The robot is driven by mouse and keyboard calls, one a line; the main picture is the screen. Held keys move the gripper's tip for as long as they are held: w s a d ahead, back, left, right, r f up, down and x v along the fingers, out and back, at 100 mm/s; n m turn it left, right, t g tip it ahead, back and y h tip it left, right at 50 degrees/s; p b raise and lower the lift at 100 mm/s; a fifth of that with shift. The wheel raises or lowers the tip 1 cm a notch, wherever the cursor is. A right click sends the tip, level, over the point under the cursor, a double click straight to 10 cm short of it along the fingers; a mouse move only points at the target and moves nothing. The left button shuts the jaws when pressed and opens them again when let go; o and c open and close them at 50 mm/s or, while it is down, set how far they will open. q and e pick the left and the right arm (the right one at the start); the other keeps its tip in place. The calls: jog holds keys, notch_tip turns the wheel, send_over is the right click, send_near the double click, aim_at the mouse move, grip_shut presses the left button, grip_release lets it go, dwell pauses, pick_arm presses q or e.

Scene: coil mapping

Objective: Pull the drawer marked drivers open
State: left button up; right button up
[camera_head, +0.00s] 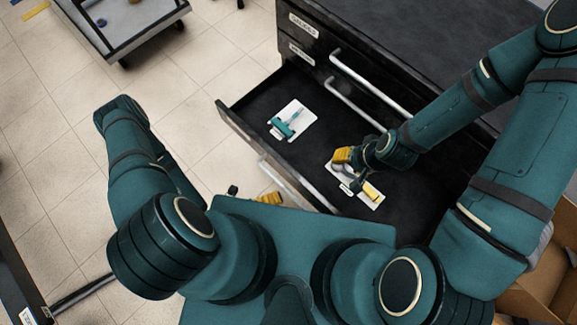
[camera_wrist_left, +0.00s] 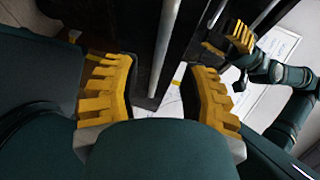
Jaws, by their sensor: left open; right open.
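A black cabinet has a drawer (camera_head: 250,103) pulled out below two shut drawers. The marking on the open drawer is not visible. Its pale bar handle (camera_head: 285,178) runs along the front. My left gripper (camera_wrist_left: 158,92) is open, with the handle region between its yellow fingers in the left wrist view; I cannot tell whether it touches. In the head view my body mostly hides it, and a yellow finger (camera_head: 270,198) shows beside the handle. My right gripper (camera_head: 356,174) is open over the drawer's inside, above a white card (camera_head: 340,180).
A teal tool (camera_head: 284,128) lies on another white card (camera_head: 298,114) in the drawer. The shut drawers carry small labels (camera_head: 304,25) and bar handles (camera_head: 370,82). A cart (camera_head: 135,35) stands at the back left. A cardboard box (camera_head: 545,285) is at the lower right.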

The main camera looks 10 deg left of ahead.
pick_arm(q)
jog(key=v, duration=0.6)
jog(key=shift+a, duration=0.2)
jog(key=shift+s+d+r, duration=0.1)
